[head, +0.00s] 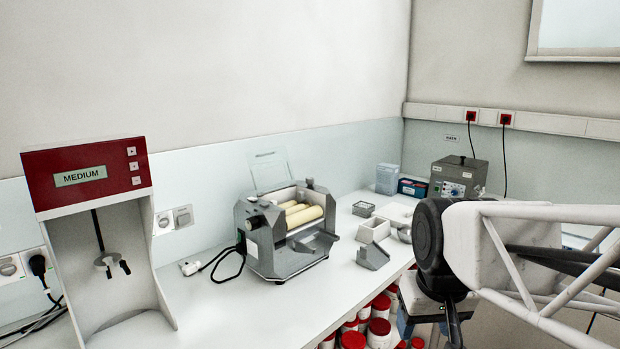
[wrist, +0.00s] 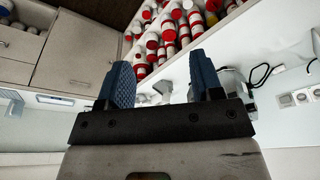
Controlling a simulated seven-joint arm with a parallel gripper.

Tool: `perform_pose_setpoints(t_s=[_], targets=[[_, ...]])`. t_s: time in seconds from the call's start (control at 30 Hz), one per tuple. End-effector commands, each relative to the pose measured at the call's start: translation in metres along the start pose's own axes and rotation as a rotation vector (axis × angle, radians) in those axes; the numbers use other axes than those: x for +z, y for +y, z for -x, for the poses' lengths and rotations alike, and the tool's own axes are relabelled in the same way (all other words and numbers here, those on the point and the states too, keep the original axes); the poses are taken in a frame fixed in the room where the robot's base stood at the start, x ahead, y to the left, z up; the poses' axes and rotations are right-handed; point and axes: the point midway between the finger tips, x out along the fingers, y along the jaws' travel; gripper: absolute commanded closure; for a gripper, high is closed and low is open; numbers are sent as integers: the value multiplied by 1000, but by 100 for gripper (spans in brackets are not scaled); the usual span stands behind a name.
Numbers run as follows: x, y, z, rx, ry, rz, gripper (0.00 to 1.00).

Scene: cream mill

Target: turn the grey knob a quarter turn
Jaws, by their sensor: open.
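The mill (head: 283,262) stands on the white counter in the head view, a grey machine with cream rollers (head: 304,216) and a raised clear guard. Small grey and dark knob-like parts show along its top and left side; which one is the grey knob I cannot tell at this size. In the wrist view a pale part of the mill (wrist: 236,88) shows beyond the right finger, partly hidden. My gripper (wrist: 162,82) is open, with two blue ribbed fingers apart and nothing between them. In the head view it is low at the right, mostly hidden by my arm, apart from the mill.
A red-topped dispenser (head: 86,176) marked MEDIUM stands at left. Red-lidded jars (head: 380,306) fill shelves below. The front-left counter is clear.

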Motion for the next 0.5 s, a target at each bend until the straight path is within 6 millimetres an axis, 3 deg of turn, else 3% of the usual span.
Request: perform_pose_setpoints(t_s=[0.5], targets=[[-151, -12, 33, -34, 21, 96, 40]])
